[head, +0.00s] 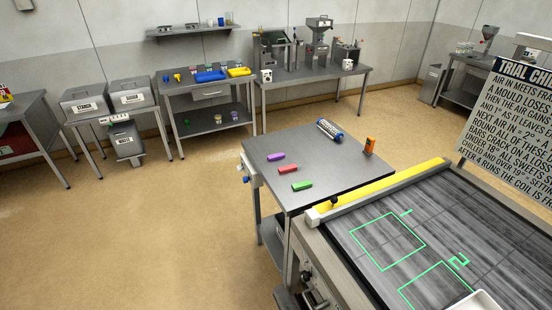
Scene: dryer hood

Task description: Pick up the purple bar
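The purple bar (276,157) lies flat on the grey metal table (340,180), near its left edge. No gripper or arm shows in the head view, so I cannot tell where either one is relative to the bar. Nothing touches the purple bar.
A red bar (288,169) and a green bar (302,185) lie in front of the purple bar.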

